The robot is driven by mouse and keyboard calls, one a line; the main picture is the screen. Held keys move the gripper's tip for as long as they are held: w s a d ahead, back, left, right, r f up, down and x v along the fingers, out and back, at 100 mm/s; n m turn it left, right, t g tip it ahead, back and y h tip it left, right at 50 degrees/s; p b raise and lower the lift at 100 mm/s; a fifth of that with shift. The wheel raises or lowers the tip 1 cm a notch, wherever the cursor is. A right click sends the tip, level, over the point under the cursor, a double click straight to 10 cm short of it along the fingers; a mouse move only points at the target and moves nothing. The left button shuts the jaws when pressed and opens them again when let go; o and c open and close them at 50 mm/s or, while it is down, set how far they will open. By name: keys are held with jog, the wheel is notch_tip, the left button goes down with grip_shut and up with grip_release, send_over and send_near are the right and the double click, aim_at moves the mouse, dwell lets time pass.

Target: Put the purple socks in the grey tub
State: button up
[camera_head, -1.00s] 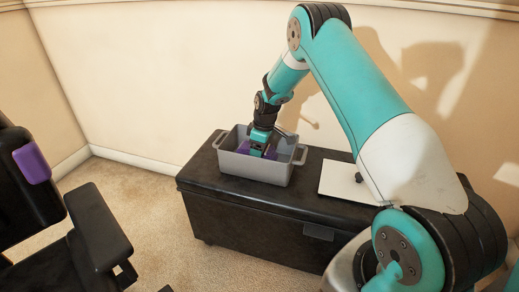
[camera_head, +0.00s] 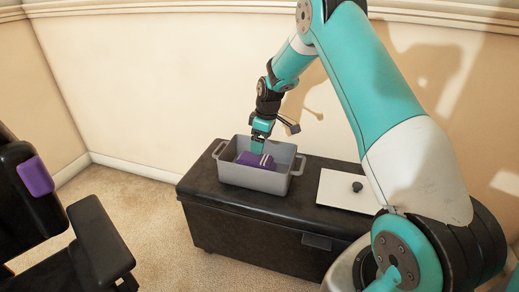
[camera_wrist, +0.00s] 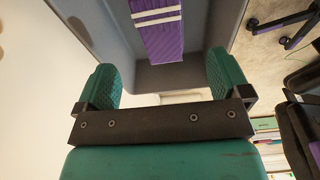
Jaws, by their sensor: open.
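The purple socks (camera_head: 257,161) with white stripes lie inside the grey tub (camera_head: 252,180), which stands on a black chest. The socks also show in the wrist view (camera_wrist: 158,30), inside the tub (camera_wrist: 205,25) and apart from the fingers. My gripper (camera_head: 257,150) is above the tub, over the socks. In the wrist view my gripper (camera_wrist: 162,80) has its two green fingers wide apart with nothing between them.
The black chest (camera_head: 240,215) stands against the wall. A black and purple chair (camera_head: 95,235) stands at the left. Carpet between chair and chest is clear.

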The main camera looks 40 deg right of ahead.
jog(key=s+a+r+y, duration=0.1)
jog(key=s+a+r, duration=0.5)
jog(key=a+r, duration=0.3)
jog(key=s+a+r, duration=0.7)
jog(key=a+r, duration=0.1)
jog(key=a, duration=0.1)
jog(key=s+a+r, duration=0.1)
jog(key=s+a, duration=0.2)
jog(key=s, duration=0.4)
jog(key=s+a+r+g+y, duration=0.1)
jog(key=s+a, duration=0.2)
jog(key=s, duration=0.4)
jog(key=s+a+r+y, duration=0.1)
jog(key=s+a+r, duration=0.1)
jog(key=s, duration=0.6)
jog(key=shift+a+m+p, duration=0.3)
jog(key=shift+a, duration=0.2)
jog(key=shift+s, duration=0.1)
